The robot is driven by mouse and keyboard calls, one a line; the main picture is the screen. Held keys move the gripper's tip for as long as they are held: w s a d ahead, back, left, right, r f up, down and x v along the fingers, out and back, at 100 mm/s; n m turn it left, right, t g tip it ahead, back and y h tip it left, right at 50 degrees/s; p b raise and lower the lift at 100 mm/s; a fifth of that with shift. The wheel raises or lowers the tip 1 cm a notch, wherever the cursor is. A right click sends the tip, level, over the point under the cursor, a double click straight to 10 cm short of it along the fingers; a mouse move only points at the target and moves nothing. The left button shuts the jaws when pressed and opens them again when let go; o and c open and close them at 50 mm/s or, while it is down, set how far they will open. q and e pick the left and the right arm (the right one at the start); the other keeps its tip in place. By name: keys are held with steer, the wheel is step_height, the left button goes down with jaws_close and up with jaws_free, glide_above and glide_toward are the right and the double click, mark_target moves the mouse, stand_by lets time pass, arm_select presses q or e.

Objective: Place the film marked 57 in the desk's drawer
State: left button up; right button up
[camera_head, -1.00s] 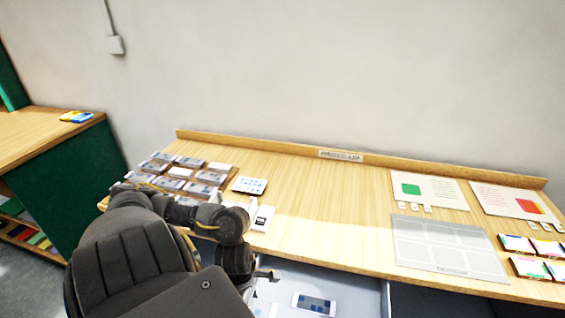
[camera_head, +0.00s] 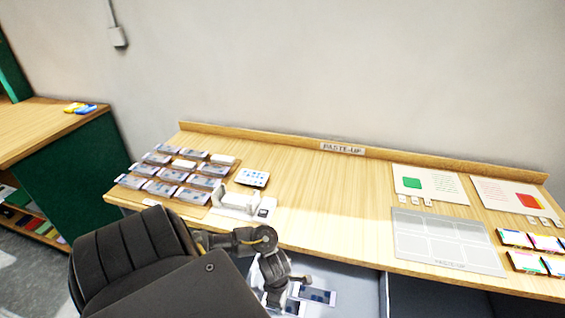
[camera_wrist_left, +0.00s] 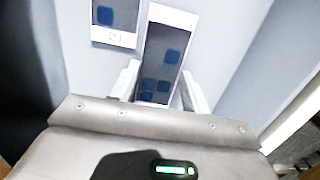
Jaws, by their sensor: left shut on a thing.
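My left gripper (camera_wrist_left: 158,92) is shut on a white-edged film with blue squares (camera_wrist_left: 168,48). Its printed number is not readable. In the head view the gripper (camera_head: 279,294) is low, over the open drawer (camera_head: 362,284) under the desk's front edge, with part of the held film (camera_head: 294,307) showing. Another film (camera_head: 317,295) lies in the drawer just right of it; in the wrist view it shows at upper left (camera_wrist_left: 115,20), apart from the held one. I cannot tell whether the held film touches the drawer floor. My right gripper is not in view.
Several films lie in rows on a board (camera_head: 194,209) at the desk's left. A grey gridded sheet (camera_head: 447,243) lies at right. The desk's middle (camera_head: 330,215) is clear.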

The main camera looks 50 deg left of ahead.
arm_select(q)
steer(key=shift+f, duration=0.2)
steer(key=shift+f, duration=0.1)
steer(key=o, duration=0.9)
steer(key=shift+o, duration=0.2)
steer(key=shift+r, duration=0.25)
step_height(320, 180, up, 12)
steer(key=a+p, duration=0.1)
steer(key=shift+s+p, duration=0.4)
steer(key=shift+s, duration=0.05)
steer(key=shift+a+f, duration=0.1)
